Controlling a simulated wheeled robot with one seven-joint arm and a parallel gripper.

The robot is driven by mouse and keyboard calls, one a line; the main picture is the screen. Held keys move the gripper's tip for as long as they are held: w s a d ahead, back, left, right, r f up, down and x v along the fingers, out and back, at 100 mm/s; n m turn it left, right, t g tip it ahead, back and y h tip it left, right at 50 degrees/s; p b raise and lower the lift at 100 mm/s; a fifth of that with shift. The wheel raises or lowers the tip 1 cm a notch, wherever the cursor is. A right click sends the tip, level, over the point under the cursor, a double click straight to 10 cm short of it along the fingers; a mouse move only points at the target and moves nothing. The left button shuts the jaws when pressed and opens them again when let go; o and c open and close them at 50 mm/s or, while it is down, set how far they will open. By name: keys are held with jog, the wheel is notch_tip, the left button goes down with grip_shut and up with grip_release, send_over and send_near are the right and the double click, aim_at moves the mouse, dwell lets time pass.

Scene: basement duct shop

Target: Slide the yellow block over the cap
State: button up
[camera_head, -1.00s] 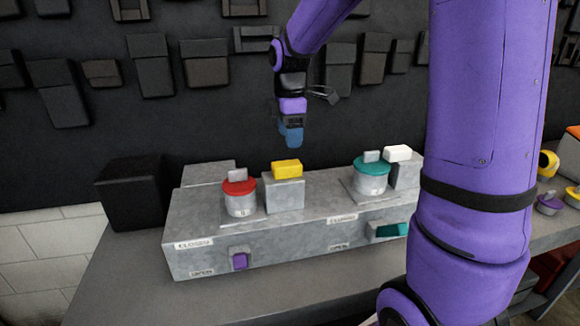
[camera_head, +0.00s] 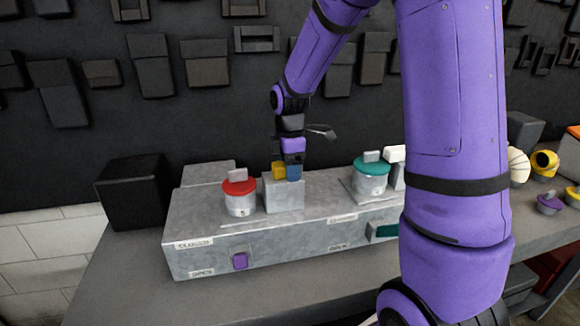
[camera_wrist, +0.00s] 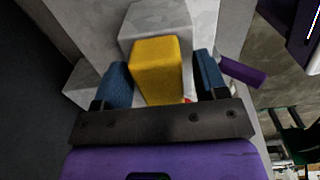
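The yellow block (camera_head: 279,171) sits on a grey raised block (camera_head: 284,197) on top of the long grey box. My gripper (camera_head: 288,172) is lowered over it. In the wrist view the yellow block (camera_wrist: 157,70) lies between my two blue fingers. A gap shows on the right side and the left finger is very close, so my gripper (camera_wrist: 163,65) is open around it. The red cap (camera_head: 239,187), with a grey tab on top, covers a grey cylinder (camera_head: 241,206) just left of the raised block. One finger is largely hidden in the head view.
A teal cap (camera_head: 371,157) on a second cylinder and a white block (camera_head: 395,154) stand to the right. A black box (camera_head: 134,193) stands left.

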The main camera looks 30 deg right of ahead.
aim_at(267, 178)
grip_shut()
jog(key=a, duration=0.1)
jog(key=w+a, duration=0.1)
jog(key=a, duration=0.3)
jog(key=shift+w+a, duration=0.25)
jog(key=shift+w, duration=0.15)
jog(key=shift+o, duration=0.7)
grip_release()
jog(key=shift+a, duration=0.15)
notch_tip(267, 178, up, 11)
